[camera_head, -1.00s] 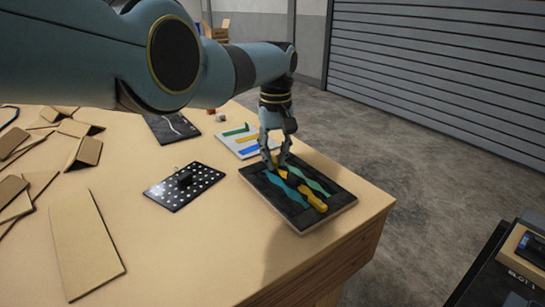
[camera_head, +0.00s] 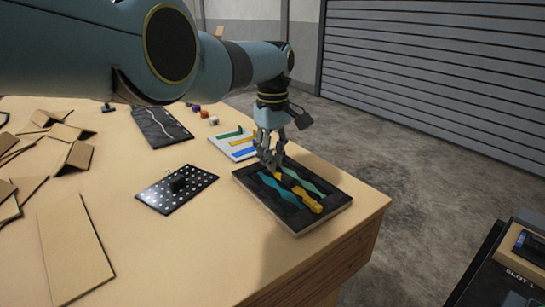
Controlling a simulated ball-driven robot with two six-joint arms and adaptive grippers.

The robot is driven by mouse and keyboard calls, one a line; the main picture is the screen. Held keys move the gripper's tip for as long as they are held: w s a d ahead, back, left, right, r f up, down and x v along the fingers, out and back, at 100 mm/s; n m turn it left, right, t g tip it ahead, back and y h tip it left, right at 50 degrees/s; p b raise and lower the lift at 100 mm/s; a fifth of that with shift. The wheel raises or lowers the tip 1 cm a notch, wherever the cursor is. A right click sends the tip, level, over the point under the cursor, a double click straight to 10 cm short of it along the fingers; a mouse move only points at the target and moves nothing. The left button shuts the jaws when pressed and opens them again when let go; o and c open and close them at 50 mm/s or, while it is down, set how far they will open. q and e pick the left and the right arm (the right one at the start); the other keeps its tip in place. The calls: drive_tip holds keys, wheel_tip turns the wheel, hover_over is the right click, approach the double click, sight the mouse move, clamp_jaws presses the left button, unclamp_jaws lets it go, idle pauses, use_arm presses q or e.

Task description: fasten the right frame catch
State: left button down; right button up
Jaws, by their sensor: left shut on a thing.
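My left gripper (camera_head: 271,164) reaches down over the far end of a dark framed board (camera_head: 337,200) near the table's right corner. It is shut on the far end of a yellow wavy strip with dark bands (camera_head: 309,200), which lies along the board. A teal wavy strip (camera_head: 283,191) and a green wavy strip (camera_head: 305,179) lie on either side of it. The fingers hide part of the board's far edge. I cannot make out a frame catch. My right gripper is not in view.
A black dotted plate (camera_head: 176,189) with a dark knob lies left of the board. A white sheet with coloured shapes (camera_head: 232,141), a dark panel (camera_head: 162,128) and small cubes (camera_head: 204,114) lie behind. Cardboard pieces (camera_head: 74,245) cover the left. A slot-marked console (camera_head: 522,262) stands at lower right.

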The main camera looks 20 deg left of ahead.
use_arm(q)
drive_tip(key=shift+r, duration=0.1)
drive_tip(key=c, duration=1.3)
unclamp_jaws()
drive_tip(key=shift+c, duration=0.2)
wheel_tip(320, 180, up, 12)
